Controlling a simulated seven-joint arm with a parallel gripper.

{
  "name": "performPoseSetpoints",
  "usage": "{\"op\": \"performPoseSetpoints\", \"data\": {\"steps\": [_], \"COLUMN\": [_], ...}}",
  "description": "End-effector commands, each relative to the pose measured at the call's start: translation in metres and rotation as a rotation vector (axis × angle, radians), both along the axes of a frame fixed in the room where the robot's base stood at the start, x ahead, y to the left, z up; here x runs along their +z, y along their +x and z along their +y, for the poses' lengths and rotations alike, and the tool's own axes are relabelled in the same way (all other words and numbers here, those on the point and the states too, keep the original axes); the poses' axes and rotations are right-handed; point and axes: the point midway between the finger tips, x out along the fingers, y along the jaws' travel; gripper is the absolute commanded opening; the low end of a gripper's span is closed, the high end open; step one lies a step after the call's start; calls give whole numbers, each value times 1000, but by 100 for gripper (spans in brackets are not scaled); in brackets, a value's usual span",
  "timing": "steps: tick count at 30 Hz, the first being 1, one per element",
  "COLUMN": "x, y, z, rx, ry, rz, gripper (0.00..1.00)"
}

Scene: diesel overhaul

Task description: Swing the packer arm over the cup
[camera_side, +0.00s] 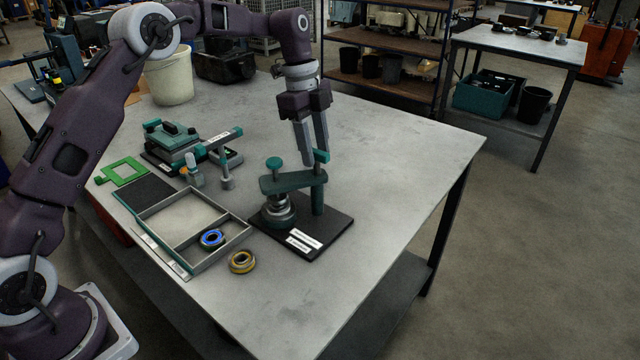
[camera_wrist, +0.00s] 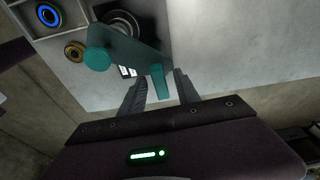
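The packer arm (camera_side: 291,182) is a dark green bar on a post (camera_side: 318,200), with a round knob (camera_side: 274,163) at its free end. In the wrist view the bar (camera_wrist: 140,52) and knob (camera_wrist: 97,59) lie beside the cup (camera_wrist: 123,20), covering part of its edge. In the side view the cup (camera_side: 279,212) stands on the black base plate, below the bar's knob end; I cannot tell whether they line up. My gripper (camera_side: 316,162) is open and points down at the post end. Its fingers (camera_wrist: 160,78) stand either side of the upright green handle (camera_wrist: 159,84), with gaps visible.
A divided tray (camera_side: 190,202) holds a blue ring (camera_side: 211,238). A yellow ring (camera_side: 242,262) lies on the table outside it. Green fixtures (camera_side: 172,142), a green frame (camera_side: 123,171) and a white bucket (camera_side: 168,77) stand farther left. The table right of the base plate is clear.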

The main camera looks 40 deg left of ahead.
Motion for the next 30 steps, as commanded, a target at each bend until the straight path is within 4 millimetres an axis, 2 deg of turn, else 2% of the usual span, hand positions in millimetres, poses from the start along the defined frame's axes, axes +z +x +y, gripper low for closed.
{"op": "performPoseSetpoints", "data": {"steps": [4,9,14,25,30], "x": [8,35,53,54,55], "y": [1,1,0,0,0], "z": [0,0,0,0,3], "rx": [0,0,-1,-5,-55], "ry": [0,0,0,11,81], "rz": [-2,-4,-1,6,23], "gripper": [38,38,38,38,38]}}
